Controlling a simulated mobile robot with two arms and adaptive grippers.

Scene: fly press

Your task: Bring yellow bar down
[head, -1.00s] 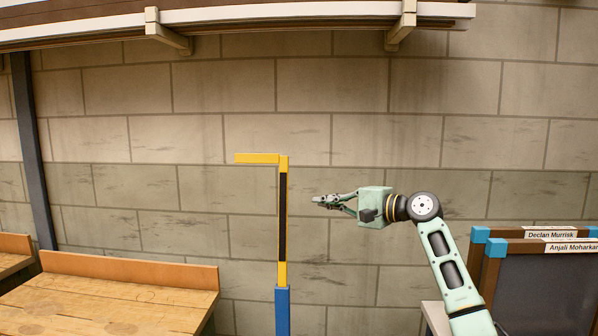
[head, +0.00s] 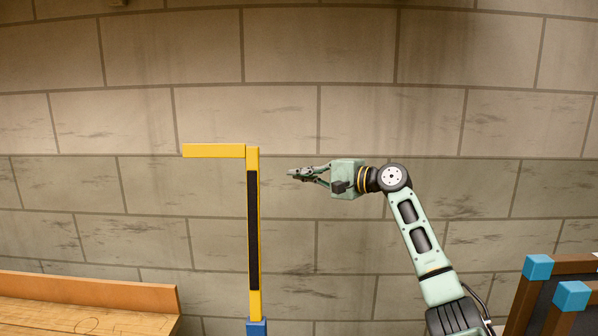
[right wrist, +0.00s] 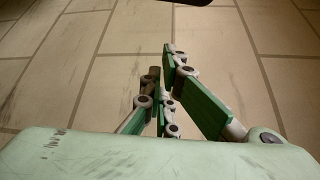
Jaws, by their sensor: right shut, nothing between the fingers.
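The yellow bar (head: 214,150) sticks out level to the left from the top of an upright yellow post. The post has a black strip (head: 253,230) along its middle and stands on a blue base (head: 257,327). My right gripper (head: 293,173) is to the right of the post, a little lower than the bar, pointing left. It is shut and empty, apart from the post and bar. In the right wrist view its fingers (right wrist: 160,75) show against the wall, with no bar in sight. My left gripper is in neither view.
A wooden bench (head: 80,315) with a raised orange-brown back edge stands at the lower left. Dark boards with wooden frames and blue corners (head: 538,267) stand at the lower right. A stone block wall (head: 330,50) fills the background.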

